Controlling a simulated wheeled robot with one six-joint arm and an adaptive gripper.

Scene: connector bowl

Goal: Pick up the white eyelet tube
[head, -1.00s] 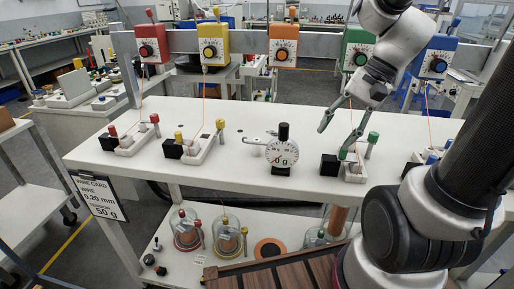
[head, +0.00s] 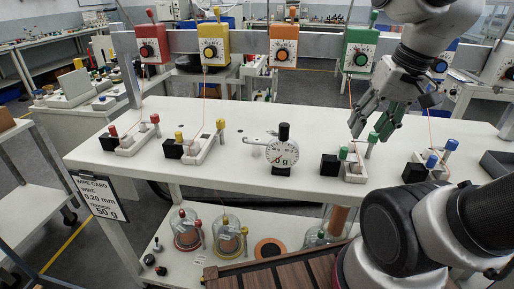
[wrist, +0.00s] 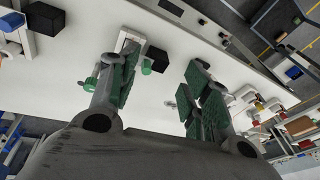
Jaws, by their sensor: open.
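I cannot make out a separate white eyelet tube for certain in either view. My gripper (head: 371,128) is open and empty, above the back of the white bench, behind the green-knobbed white holder (head: 354,174). The other white holders are the yellow-knobbed one (head: 204,150), the red-knobbed one (head: 131,145) and the blue-knobbed one (head: 432,168).
A round gauge (head: 282,153) stands mid-bench. A black block (head: 330,165) sits beside the green-knobbed holder. Coloured dial boxes, such as the green one (head: 359,50), hang on a rail behind, with thin wires below. A dark grey tray (head: 497,163) lies at the right.

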